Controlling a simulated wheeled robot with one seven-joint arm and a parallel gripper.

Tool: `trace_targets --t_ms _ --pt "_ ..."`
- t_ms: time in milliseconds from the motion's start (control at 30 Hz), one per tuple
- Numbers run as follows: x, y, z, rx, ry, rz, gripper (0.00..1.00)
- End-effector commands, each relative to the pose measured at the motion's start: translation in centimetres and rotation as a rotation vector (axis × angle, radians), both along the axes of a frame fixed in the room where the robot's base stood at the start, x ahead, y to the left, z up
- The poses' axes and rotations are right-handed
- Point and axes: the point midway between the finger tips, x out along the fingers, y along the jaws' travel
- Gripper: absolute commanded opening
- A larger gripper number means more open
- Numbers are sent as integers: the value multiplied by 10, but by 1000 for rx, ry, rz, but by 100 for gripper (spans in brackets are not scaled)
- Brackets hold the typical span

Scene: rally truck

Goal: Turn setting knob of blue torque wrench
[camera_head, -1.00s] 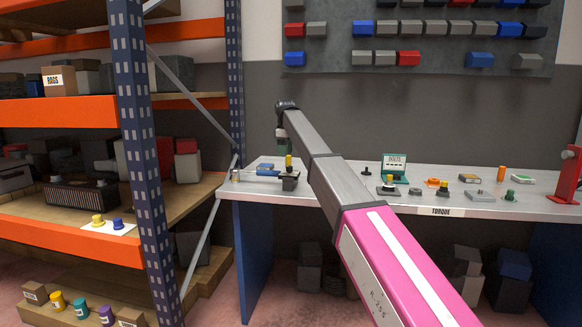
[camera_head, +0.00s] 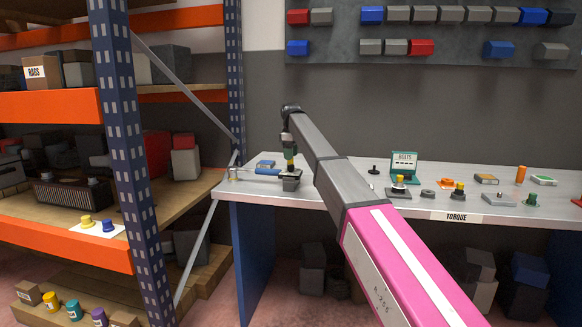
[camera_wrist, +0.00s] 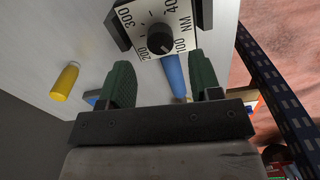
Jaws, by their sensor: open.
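In the wrist view the blue torque wrench shows a white dial plate (camera_wrist: 185,30) marked 100 to 400 NM, with a black round setting knob (camera_wrist: 160,38) on it. A blue bar of the wrench (camera_wrist: 175,76) runs from the plate towards my gripper (camera_wrist: 162,75). My gripper is open, its two green fingers on either side of the blue bar in the picture. The knob shows just beyond the fingertips, not between them.
The grey bench (camera_head: 340,203) holds several small tools and a green bolts box (camera_head: 404,168) to the right. A shelf rack with a blue post (camera_head: 128,160) stands left of the bench.

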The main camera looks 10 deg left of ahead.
Motion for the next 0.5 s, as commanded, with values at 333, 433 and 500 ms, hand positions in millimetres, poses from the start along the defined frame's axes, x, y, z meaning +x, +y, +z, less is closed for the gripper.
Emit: trace_targets --t_ms 333,433,500 --pt "0 0 -48 0 -1 0 58" --pt "0 0 -54 0 -1 0 58" --pt "0 0 -55 0 -1 0 58"
